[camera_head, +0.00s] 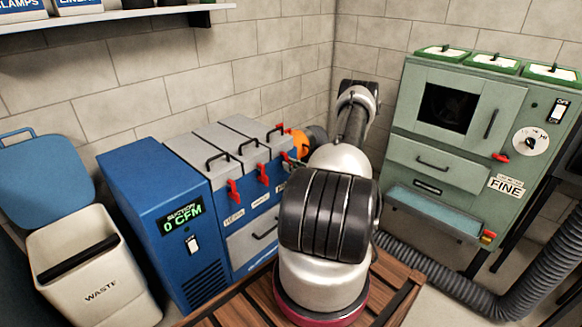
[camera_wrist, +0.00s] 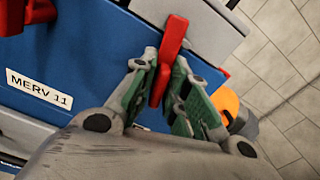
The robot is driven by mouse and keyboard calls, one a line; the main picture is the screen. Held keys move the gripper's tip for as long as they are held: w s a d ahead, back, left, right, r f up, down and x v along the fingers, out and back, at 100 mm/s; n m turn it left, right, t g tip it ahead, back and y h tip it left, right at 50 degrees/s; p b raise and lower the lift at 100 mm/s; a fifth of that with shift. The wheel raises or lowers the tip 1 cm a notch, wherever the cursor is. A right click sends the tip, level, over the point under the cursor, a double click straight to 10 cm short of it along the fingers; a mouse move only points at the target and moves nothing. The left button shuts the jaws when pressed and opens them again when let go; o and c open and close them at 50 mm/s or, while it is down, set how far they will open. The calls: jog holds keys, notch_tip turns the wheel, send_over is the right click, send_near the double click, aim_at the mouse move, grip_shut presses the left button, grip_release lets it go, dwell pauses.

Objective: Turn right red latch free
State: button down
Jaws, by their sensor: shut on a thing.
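In the wrist view, the right red latch (camera_wrist: 173,38) stands on the blue cabinet front, above and right of a "MERV 11" label (camera_wrist: 39,88). My gripper (camera_wrist: 164,72) has its green-padded fingers on either side of the latch's lower part, shut on it. In the head view, the blue cabinet (camera_head: 140,190) shows two red latches clearly, the left one (camera_head: 233,191) and the middle one (camera_head: 263,173).
A black-handled grey lid (camera_head: 215,150) is among several on the cabinet top. An orange object (camera_head: 299,142) sits by its right end. A green cabinet (camera_head: 440,150) with a grey hose (camera_head: 535,285) stands right. A waste bin (camera_head: 90,265) stands left. A wooden slatted surface (camera_head: 395,295) is in front.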

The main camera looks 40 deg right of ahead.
jog(key=n, duration=0.3)
jog(key=shift+a+n, duration=0.1)
jog(key=shift+n, duration=0.2)
jog(key=n, duration=0.3)
jog(key=shift+a+f+n, duration=0.1)
jog(key=shift+f+n, duration=0.05)
jog(key=shift+n, duration=0.15)
jog(key=n, duration=0.3)
jog(key=shift+a+f+n, duration=0.1)
jog(key=shift+f+n, duration=0.05)
jog(key=shift+n, duration=0.15)
jog(key=shift+f+n, duration=0.15)
jog(key=shift+n, duration=1.85)
jog(key=c, duration=1.5)
grip_release()
jog(key=shift+s, duration=0.1)
jog(key=s, duration=0.8)
jog(key=s+d, duration=0.1)
jog(key=s, duration=0.3)
